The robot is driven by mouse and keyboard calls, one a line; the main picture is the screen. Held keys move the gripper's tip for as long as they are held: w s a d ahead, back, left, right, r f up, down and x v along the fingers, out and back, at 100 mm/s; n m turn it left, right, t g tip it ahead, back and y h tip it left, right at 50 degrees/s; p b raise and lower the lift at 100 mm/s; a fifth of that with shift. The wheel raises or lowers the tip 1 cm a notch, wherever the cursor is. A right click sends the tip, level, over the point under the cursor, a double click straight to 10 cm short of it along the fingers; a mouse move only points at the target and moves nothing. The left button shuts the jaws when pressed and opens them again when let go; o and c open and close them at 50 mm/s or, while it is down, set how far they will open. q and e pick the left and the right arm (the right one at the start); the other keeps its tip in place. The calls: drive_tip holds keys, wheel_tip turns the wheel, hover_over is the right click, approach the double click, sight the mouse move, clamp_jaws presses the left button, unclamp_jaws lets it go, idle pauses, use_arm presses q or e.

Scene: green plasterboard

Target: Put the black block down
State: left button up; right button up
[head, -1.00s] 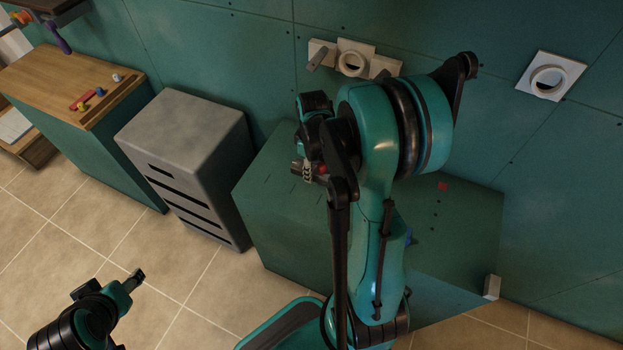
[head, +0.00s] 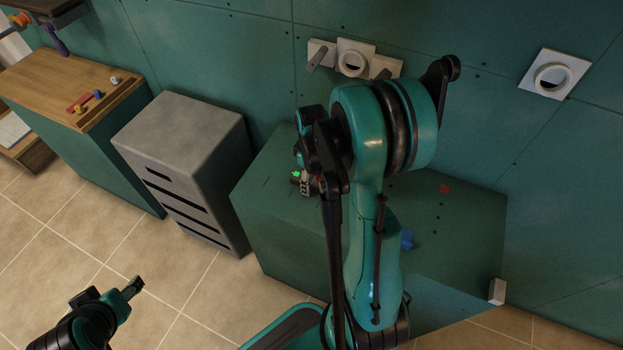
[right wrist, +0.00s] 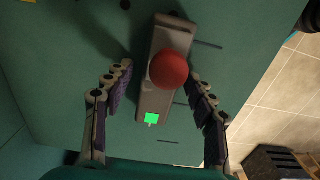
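I cannot make out a black block with certainty in either view. My right gripper (right wrist: 160,70) is open, with one finger on each side of a grey elongated box (right wrist: 150,107) on the green top. Gaps show between the fingers and the box. In the head view the green light (head: 296,174) shows beside my right gripper (head: 306,184), partly hidden by my arm. My left gripper (head: 133,287) is at lower left, away from the furniture; its opening is unclear.
The green bench (head: 265,215) stands against the wall, with a blue item (head: 407,240) and a red patch (head: 445,188) on top. A grey drawer cabinet (head: 190,125) stands to its left, then a wooden-topped table (head: 60,80). Tiled floor is open in front.

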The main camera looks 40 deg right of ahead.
sight(311, 180)
drive_tip(key=shift+r+p, duration=0.3)
drive_tip(key=shift+r, duration=0.1)
wheel_tip(311, 180, up, 11)
drive_tip(key=p, duration=0.4)
drive_tip(key=s+a+r+m+t, duration=0.2)
drive_tip(key=s+a+r+t, duration=0.1)
drive_tip(key=a, duration=0.5)
drive_tip(key=s+a+r+m+t, duration=0.3)
drive_tip(key=a+r, duration=0.3)
drive_tip(key=a, duration=0.3)
drive_tip(key=shift+s+a+t, duration=0.3)
drive_tip(key=shift+s+t, duration=0.1)
drive_tip(key=shift+t, duration=0.2)
